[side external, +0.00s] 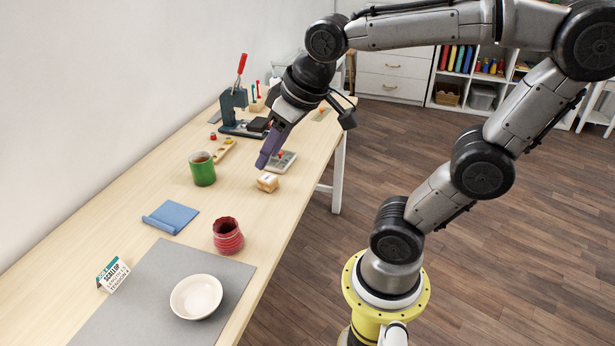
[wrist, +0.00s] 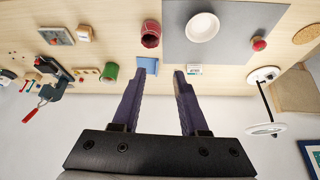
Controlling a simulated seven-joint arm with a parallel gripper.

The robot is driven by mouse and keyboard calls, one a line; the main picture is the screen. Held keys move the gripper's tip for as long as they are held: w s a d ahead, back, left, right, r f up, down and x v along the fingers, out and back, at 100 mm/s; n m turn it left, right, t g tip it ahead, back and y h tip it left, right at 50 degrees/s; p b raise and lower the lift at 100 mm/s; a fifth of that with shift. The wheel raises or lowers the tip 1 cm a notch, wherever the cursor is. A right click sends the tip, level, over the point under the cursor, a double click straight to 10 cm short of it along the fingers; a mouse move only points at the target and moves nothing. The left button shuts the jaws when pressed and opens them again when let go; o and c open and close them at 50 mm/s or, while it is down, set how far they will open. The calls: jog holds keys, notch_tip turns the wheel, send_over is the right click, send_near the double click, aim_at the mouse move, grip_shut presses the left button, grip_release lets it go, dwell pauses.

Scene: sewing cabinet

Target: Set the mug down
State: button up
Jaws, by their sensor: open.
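A green mug (side external: 202,170) stands upright on the wooden table (side external: 170,195); it also shows in the wrist view (wrist: 110,72). A red ribbed cup (side external: 228,237) stands nearer the grey mat; it appears at the top of the wrist view (wrist: 151,33). I cannot tell whether either has a handle. My gripper (side external: 265,160) is above the table, to the right of the green mug and apart from it. In the wrist view its two purple fingers (wrist: 160,73) are spread with nothing held between them.
A grey mat (side external: 145,300) holds a white bowl (side external: 196,297). A blue folded cloth (side external: 171,217), a printed card (side external: 113,274) and a small wooden block (side external: 267,182) lie about. A press with a red lever (side external: 234,105) stands at the back.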

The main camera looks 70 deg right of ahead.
jog(key=s+a+f+n, duration=0.1)
jog(key=s+a+f, duration=0.1)
jog(key=s, duration=0.5)
jog(key=shift+s+f+y, duration=0.15)
jog(key=shift+f+y, duration=0.15)
jog(key=shift+f, duration=0.3)
